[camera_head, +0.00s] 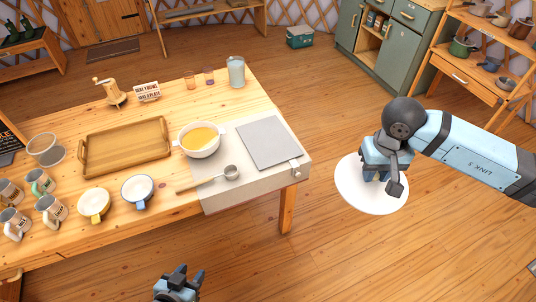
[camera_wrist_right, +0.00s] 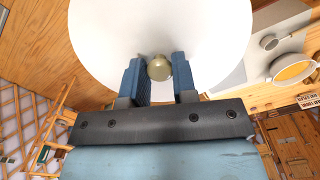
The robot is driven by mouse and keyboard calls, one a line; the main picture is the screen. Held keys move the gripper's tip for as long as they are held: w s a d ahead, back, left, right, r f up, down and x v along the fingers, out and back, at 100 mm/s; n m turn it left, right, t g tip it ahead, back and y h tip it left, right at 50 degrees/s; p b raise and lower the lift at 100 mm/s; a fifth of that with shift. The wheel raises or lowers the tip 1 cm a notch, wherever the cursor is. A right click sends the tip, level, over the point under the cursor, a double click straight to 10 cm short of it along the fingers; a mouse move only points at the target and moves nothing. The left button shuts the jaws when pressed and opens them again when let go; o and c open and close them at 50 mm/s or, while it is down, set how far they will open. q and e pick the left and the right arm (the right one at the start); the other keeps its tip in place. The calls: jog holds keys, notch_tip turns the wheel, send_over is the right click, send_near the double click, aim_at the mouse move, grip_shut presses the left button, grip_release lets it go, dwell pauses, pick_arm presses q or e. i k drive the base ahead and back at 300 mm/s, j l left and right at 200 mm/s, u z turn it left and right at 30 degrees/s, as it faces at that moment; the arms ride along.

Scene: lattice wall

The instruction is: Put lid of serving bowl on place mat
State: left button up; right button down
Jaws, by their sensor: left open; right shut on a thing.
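The lid (camera_head: 372,200) is a wide white disc. My right gripper (camera_head: 376,174) is shut on its knob and holds it in the air, right of the table and clear of it. In the right wrist view the brass-coloured knob (camera_wrist_right: 159,67) sits between the two blue fingers (camera_wrist_right: 159,80), with the white lid (camera_wrist_right: 205,30) beyond. The serving bowl (camera_head: 187,150), white with yellow soup, stands uncovered on the table. A flat grey square (camera_head: 265,142), apparently the place mat, lies bare right of the bowl. My left gripper (camera_head: 190,280) is open and empty at the bottom edge.
A ladle (camera_head: 231,173) lies in front of the bowl on a pale cloth-like surface (camera_head: 225,200) at the table's right end. A wooden tray (camera_head: 125,146), cups and several mugs stand further left. Glasses and a jug (camera_head: 236,72) stand at the back.

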aim_at(268, 140)
jog(key=k+u, duration=0.35)
jog(key=k+j+u, duration=0.1)
jog(key=u, duration=1.75)
jog(key=l+u, duration=0.1)
jog(key=l, duration=0.3)
jog(key=k+l+u, duration=0.1)
jog(key=l, duration=0.3)
jog(key=k+l, duration=0.1)
jog(key=l, duration=0.65)
jog(key=k+l, duration=0.1)
jog(key=l, duration=1.45)
jog(key=k+l, duration=0.15)
jog(key=l, duration=0.65)
